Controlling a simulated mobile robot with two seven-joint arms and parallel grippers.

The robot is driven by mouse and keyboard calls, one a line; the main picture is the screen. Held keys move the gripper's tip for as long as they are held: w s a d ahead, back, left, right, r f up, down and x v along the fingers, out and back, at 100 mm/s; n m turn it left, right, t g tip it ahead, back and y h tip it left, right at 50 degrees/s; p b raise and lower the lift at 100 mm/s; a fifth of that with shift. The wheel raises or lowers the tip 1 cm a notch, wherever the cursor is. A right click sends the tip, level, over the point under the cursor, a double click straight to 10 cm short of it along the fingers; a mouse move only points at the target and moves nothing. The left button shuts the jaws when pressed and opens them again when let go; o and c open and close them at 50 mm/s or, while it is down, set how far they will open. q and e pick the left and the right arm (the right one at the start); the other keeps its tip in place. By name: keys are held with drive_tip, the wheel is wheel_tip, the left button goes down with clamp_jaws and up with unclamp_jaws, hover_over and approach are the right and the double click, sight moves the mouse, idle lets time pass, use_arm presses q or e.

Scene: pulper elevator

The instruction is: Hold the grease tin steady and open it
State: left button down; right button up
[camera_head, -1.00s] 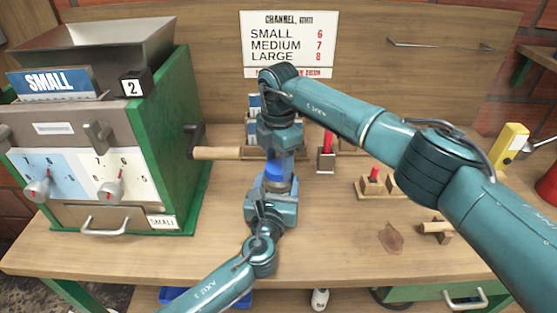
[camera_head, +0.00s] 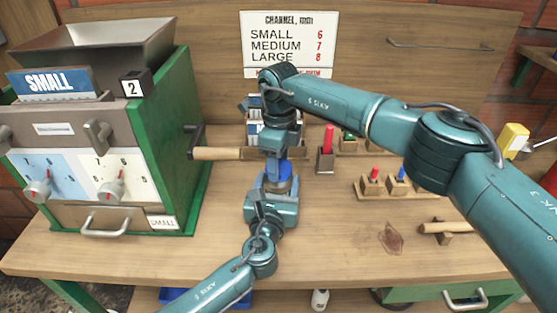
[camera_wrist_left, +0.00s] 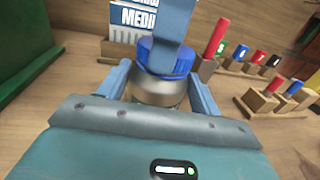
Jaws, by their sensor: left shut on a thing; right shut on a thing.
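The grease tin (camera_wrist_left: 158,93) is a squat silvery tin with a blue lid (camera_wrist_left: 160,57), upright near the middle of the bench. My left gripper (camera_wrist_left: 160,88) has one finger on each side of the tin's body and is shut on it. My right gripper (camera_head: 278,168) comes down from above and is shut on the blue lid; one of its fingers crosses the lid in the left wrist view. The lid sits on the tin's top; I cannot tell whether it has loosened. In the head view the two grippers hide most of the tin.
The green pulper (camera_head: 180,130) with its wooden crank handle (camera_head: 217,153) stands at left. Behind the tin are cards in a holder (camera_head: 256,133) and a red marker in a block (camera_head: 326,150). A peg rack (camera_head: 385,190) stands at right. The bench front is fairly clear.

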use_arm(q)
drive_tip(key=shift+f, duration=0.1)
use_arm(e)
drive_tip(key=n, duration=0.8)
drive_tip(key=shift+n, duration=0.4)
drive_tip(key=n, duration=0.8)
drive_tip(key=shift+s+n, duration=0.1)
drive_tip(key=shift+n, duration=0.2)
drive_tip(key=shift+r, duration=0.25)
drive_tip(key=shift+r, duration=0.9)
